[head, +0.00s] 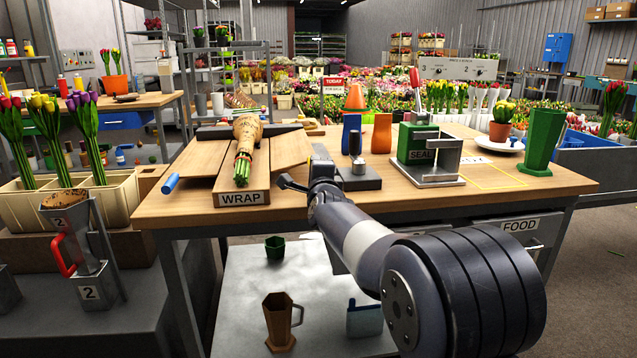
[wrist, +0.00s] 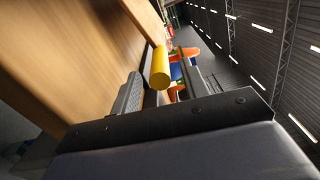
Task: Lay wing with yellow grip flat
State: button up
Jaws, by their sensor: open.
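The wrap stand (head: 241,198) is on the workbench, with a tulip bunch in brown paper (head: 246,148) lying along its middle. The left wing (head: 185,158) spreads out to the left and has a blue grip (head: 171,183). The right wing (head: 289,150) spreads to the right of the bunch; I cannot tell its exact tilt. Its yellow grip (wrist: 160,68) shows in the wrist view, but my arm hides it in the head view. My gripper (wrist: 162,84) is open, with its fingers on either side of the yellow grip. In the head view my gripper (head: 319,156) is at the right wing's outer side.
A dark metal holder (head: 359,179) stands close to the right of my gripper. Blue (head: 351,133) and orange (head: 382,133) vases are behind it. A green seal press (head: 422,150) stands farther right. Bench top between these is partly clear.

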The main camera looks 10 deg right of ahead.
jog(key=s, duration=0.6)
jog(key=shift+s, duration=0.25)
jog(key=shift+c, duration=0.3)
